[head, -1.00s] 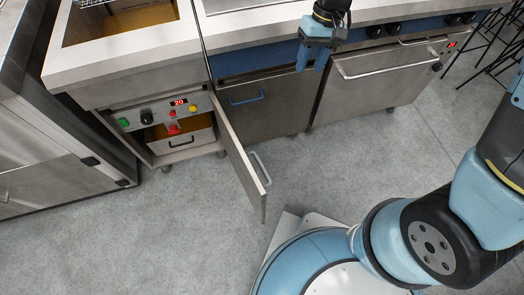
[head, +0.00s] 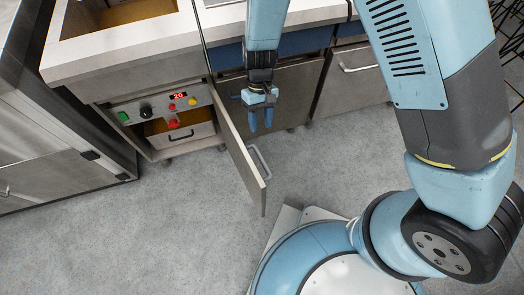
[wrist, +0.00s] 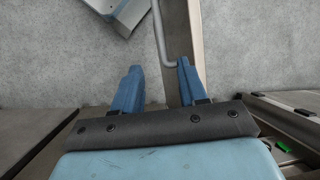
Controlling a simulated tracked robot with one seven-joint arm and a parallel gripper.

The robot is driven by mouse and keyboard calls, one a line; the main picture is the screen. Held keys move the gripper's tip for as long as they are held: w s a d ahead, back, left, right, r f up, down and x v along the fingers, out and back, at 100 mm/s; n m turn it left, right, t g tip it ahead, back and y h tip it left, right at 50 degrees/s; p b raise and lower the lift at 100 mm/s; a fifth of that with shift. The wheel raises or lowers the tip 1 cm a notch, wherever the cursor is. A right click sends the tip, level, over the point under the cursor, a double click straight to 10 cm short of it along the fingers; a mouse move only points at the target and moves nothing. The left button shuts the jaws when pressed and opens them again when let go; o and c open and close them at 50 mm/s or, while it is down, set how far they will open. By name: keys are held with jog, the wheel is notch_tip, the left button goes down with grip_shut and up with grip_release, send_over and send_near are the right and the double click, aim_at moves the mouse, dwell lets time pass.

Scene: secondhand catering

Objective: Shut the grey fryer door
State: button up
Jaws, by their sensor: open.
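The grey fryer door (head: 236,150) stands wide open, swung out from the fryer cabinet on its right-hand side. Its bar handle (head: 260,162) is on the face turned to the right. My gripper (head: 261,122) is open and empty, pointing down to the right of the door, in front of the neighbouring cabinet. In the wrist view my gripper (wrist: 158,82) shows two blue fingers apart, with the door's top edge (wrist: 195,40) and the handle (wrist: 160,40) beyond the fingertips. I cannot see any contact with the door.
Inside the fryer cabinet are a control panel (head: 160,107) and a drawer-like box (head: 181,138) with a dark handle. A steel unit (head: 50,150) stands at the left. The grey floor (head: 150,235) in front is clear. An oven door (head: 362,72) is at the right.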

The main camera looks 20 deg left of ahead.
aim_at(261, 156)
jog(key=x, duration=1.2)
jog(key=shift+f, duration=0.1)
grip_shut()
jog(key=shift+d, duration=0.1)
